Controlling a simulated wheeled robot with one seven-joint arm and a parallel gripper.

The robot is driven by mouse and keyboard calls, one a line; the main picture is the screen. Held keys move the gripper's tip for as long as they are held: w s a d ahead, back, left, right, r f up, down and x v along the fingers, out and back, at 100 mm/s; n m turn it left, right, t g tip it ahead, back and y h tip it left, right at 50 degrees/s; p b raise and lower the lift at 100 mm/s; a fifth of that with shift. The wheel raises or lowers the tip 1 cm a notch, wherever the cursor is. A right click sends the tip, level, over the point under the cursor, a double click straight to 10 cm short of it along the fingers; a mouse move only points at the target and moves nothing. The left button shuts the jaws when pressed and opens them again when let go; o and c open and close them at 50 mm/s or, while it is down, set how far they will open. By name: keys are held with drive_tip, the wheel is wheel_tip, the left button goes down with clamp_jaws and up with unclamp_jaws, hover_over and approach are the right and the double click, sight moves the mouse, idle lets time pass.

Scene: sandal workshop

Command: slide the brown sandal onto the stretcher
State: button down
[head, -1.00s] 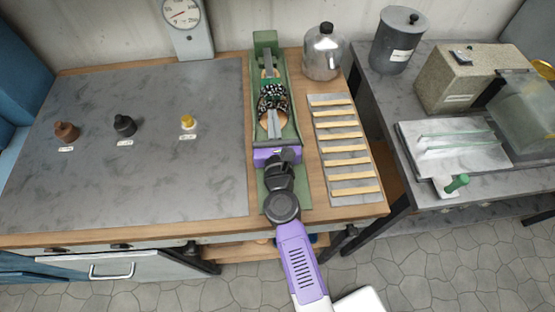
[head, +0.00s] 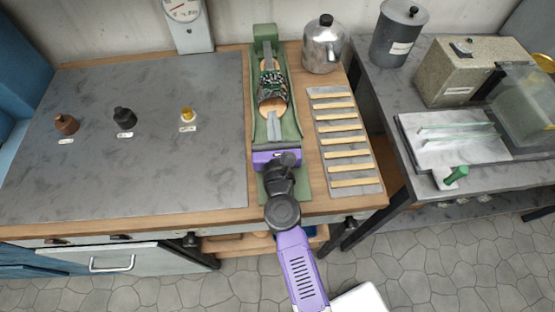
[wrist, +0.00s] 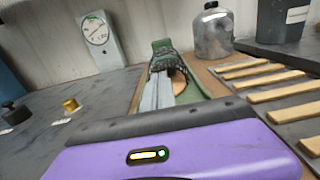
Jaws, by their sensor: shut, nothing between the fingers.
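The sandal (head: 271,86) has a tan sole and a dark patterned strap. It lies lengthwise in the long green stretcher (head: 290,128), with sole showing at both ends of the strap. The sandal also shows past my fingers in the wrist view (wrist: 161,65). My purple gripper (head: 274,118) is over the near part of the stretcher. Its two grey fingers (wrist: 164,82) are shut together and empty, pointing at the near end of the sandal close to the strap. I cannot tell whether the tips touch the sole. How firmly the sandal sits is hidden.
A rack with several wooden slats (head: 345,145) lies right of the stretcher, with a metal kettle (head: 322,47) behind it. A gauge (head: 190,25) stands at the back.

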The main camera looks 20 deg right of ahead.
drive_tip(key=shift+s+a+f, duration=0.2)
drive_tip(key=shift+s+f, duration=0.1)
drive_tip(key=shift+s, duration=0.1)
drive_tip(key=b+v, duration=0.3)
drive_tip(key=v, duration=0.5)
drive_tip(key=shift+s+r, duration=0.1)
drive_tip(key=shift+r, duration=0.1)
